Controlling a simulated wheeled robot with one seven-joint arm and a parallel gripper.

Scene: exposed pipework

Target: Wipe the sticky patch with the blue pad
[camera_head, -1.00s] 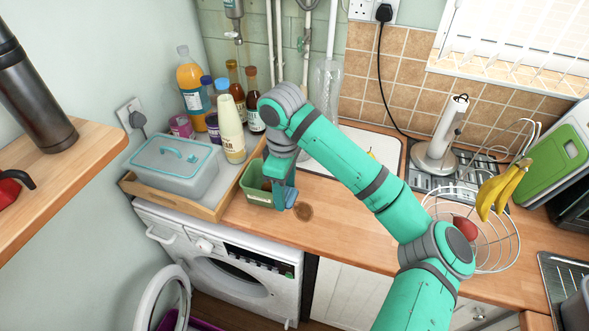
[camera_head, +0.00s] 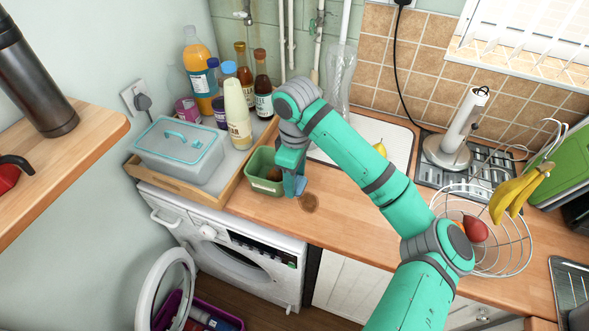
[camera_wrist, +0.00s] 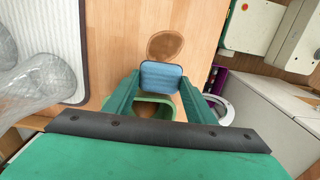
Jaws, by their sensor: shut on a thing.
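The sticky patch is a brown round stain (camera_head: 309,203) on the wooden counter, and it also shows in the wrist view (camera_wrist: 165,45). My gripper (camera_head: 296,186) is shut on the blue pad (camera_wrist: 163,76), which sits between its two green fingers in the wrist view. In the head view the pad (camera_head: 299,187) shows as a small blue piece at the fingertips, just left of the patch. In the wrist view the pad appears just below the patch, beside it and not covering it. I cannot tell whether the pad touches the counter.
A green tub (camera_head: 262,184) stands close to my gripper on its left. A wooden tray (camera_head: 207,206) holds a lidded grey box (camera_head: 178,152) and several bottles. A wire fruit basket (camera_head: 504,262) stands to the right. The counter (camera_head: 345,222) right of the patch is clear.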

